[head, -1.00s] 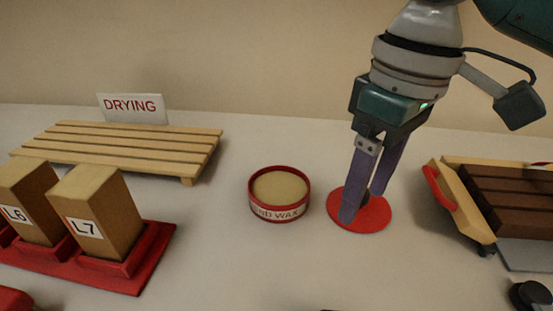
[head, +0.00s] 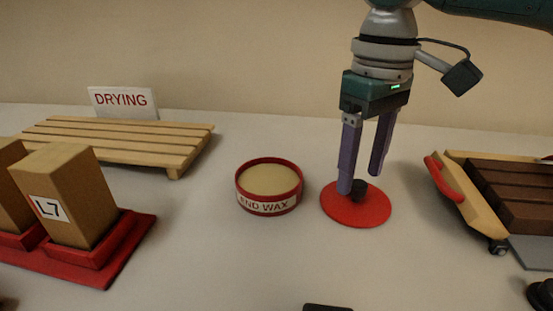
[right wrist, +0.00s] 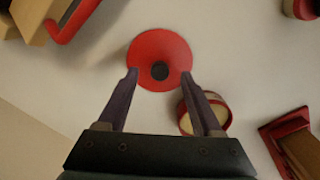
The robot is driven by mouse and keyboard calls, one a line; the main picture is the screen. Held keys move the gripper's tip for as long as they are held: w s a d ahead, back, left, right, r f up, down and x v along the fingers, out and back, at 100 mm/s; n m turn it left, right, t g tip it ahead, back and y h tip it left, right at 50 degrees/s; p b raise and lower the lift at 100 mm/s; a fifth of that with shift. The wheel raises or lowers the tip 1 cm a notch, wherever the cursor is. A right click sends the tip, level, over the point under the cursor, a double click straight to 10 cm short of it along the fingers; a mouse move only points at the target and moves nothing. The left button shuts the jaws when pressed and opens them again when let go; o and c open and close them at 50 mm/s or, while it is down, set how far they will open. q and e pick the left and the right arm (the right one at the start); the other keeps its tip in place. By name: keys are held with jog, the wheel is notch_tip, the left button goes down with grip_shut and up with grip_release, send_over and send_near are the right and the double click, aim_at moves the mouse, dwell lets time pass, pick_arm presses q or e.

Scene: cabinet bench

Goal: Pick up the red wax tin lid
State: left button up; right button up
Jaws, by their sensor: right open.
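The red wax tin lid (head: 350,210) lies flat on the bench, a round red disc with a dark knob (head: 360,190) in its middle. It also shows in the right wrist view (right wrist: 150,48), with its knob (right wrist: 160,71) facing up. My right gripper (head: 360,184) is open and empty, pointing down over the lid. In the head view its fingertips are close to the knob; in the right wrist view they are spread on either side of the knob's line, with the knob slightly beyond them. My left gripper is not in view.
The open END WAX tin (head: 269,187) stands just left of the lid. A wooden drying rack (head: 120,140) is at the back left, and a red tray (head: 125,250) holds the L7 block (head: 68,195). A wooden cart with a red handle (head: 445,179) is at the right.

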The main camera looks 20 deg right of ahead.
jog(key=shift+f, duration=0.85)
grip_shut()
